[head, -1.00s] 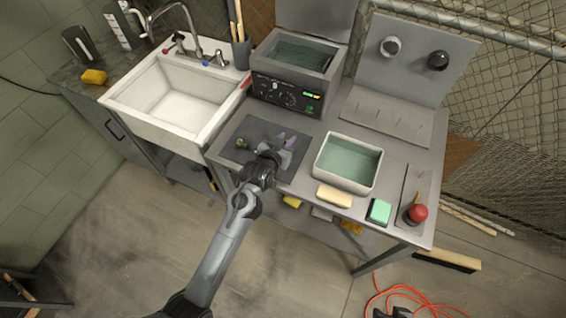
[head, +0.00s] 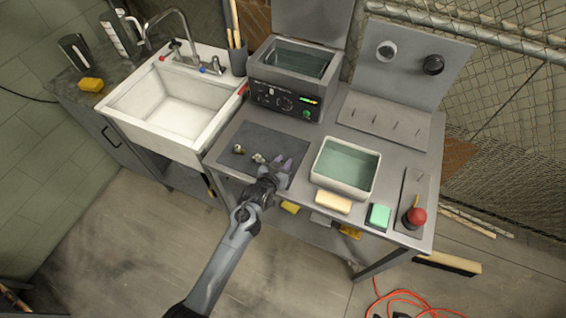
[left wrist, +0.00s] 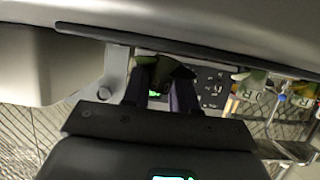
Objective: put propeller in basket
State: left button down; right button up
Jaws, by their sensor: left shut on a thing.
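My left gripper (head: 280,164), with purplish fingers, is low over the dark mat (head: 240,169) on the bench. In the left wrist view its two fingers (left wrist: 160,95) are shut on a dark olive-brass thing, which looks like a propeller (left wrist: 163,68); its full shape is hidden. In the head view a small brassy piece (head: 258,158) shows just left of the fingers; I cannot tell if it is the held one. Another small brassy piece (head: 238,149) lies farther left on the mat. The basket seems to be inside the open cleaner tank (head: 301,61). My right gripper is not in view.
A white tub of greenish liquid (head: 345,165) stands right of the mat. A pegged panel (head: 385,120) and white sink (head: 180,100) flank the cleaner.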

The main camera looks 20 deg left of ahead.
pick_arm(q)
jog(key=shift+f, duration=0.25)
jog(key=c, duration=0.9)
grip_release()
jog(key=shift+f+b, duration=0.15)
jog(key=shift+b, duration=0.5)
jog(key=p+v, duration=0.1)
jog(key=v, duration=0.9)
jog(key=shift+s+a+p, duration=0.2)
jog(key=shift+s+p, duration=0.1)
jog(key=shift+p, duration=0.1)
jog(key=s+g, duration=0.2)
jog(key=s, duration=0.3)
jog(key=s+a+g, duration=0.1)
jog(key=s, duration=0.3)
jog(key=s+a+g, duration=0.1)
jog(key=s+g, duration=0.1)
jog(key=s, duration=0.3)
jog(key=shift+s+f+m+g, duration=0.1)
jog(key=shift+s+m+g, duration=0.2)
jog(key=shift+s+m, duration=0.1)
jog(key=s+r+g, duration=0.1)
jog(key=s, duration=0.3)
jog(key=s+g, duration=0.1)
jog(key=s, duration=0.3)
jog(key=s+r+g, duration=0.1)
jog(key=s+g, duration=0.1)
jog(key=s, duration=0.2)
jog(key=shift+a+r+y, duration=0.35)
jog(key=shift+y, duration=0.05)
